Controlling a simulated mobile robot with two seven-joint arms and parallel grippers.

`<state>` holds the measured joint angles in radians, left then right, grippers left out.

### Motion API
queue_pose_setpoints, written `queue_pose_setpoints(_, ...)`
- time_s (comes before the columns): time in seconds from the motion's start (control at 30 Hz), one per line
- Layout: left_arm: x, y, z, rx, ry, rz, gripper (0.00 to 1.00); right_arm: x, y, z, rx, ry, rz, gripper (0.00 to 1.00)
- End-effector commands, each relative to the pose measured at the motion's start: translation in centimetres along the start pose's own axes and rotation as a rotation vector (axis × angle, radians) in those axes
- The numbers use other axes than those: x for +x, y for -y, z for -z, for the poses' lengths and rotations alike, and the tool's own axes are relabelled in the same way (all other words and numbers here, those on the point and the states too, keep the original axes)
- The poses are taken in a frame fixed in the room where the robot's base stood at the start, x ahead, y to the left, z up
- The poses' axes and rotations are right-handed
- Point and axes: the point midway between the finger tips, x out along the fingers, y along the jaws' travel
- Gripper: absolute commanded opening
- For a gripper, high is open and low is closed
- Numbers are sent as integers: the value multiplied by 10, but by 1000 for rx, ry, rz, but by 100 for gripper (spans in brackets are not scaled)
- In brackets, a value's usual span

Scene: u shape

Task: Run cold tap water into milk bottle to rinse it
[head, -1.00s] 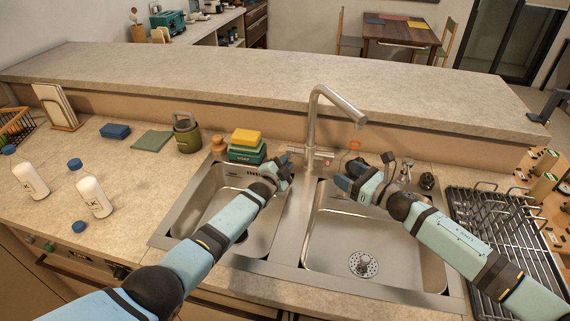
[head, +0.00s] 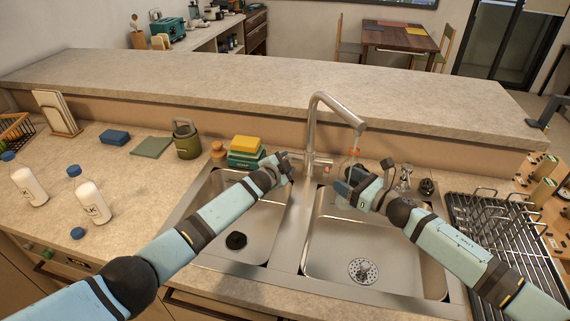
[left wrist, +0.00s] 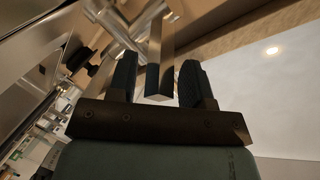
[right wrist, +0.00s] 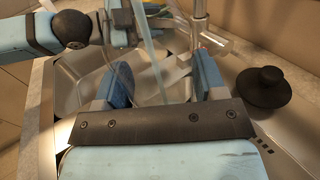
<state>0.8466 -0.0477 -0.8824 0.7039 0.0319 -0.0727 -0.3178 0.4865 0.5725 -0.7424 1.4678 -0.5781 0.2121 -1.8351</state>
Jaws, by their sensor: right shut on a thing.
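The tap (head: 318,125) arches over the right-hand sink bowl (head: 330,245). A faint clear streak under its spout (head: 357,127) looks like running water. My right gripper (head: 347,183) is below the spout, shut on a see-through thing (right wrist: 150,80), seemingly the empty milk bottle; its outline is hard to make out. My left gripper (head: 288,160) is at the tap's base. In the left wrist view its fingers stand apart on either side of a metal bar (left wrist: 160,55), apparently the tap lever, with gaps showing. Two milk bottles with blue caps (head: 90,200) (head: 28,182) stand on the left counter.
A loose blue cap (head: 78,233) lies on the left counter. Yellow and green sponge boxes (head: 245,152) and a green canister (head: 187,140) stand behind the left bowl (head: 225,215). A wire drying rack (head: 500,240) is right of the sink. A raised ledge (head: 240,85) runs behind.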

Motion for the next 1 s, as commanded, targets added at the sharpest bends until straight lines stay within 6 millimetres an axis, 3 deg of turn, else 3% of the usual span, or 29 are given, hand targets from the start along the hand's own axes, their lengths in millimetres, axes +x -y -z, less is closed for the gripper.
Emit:
queue_pose_setpoints(0.27, -1, -1, -1, -1, 0, -1, 45, 0, 0, -1, 0, 1, 0, 20)
queue_pose_setpoints(0.47, -15, -1, -2, -1, 0, 0, 45, 0, 0, -1, 0, 1, 0, 20)
queue_pose_setpoints(1.0, -103, -1, -1, -1, 0, -1, 45, 0, 0, -1, 0, 1, 0, 20)
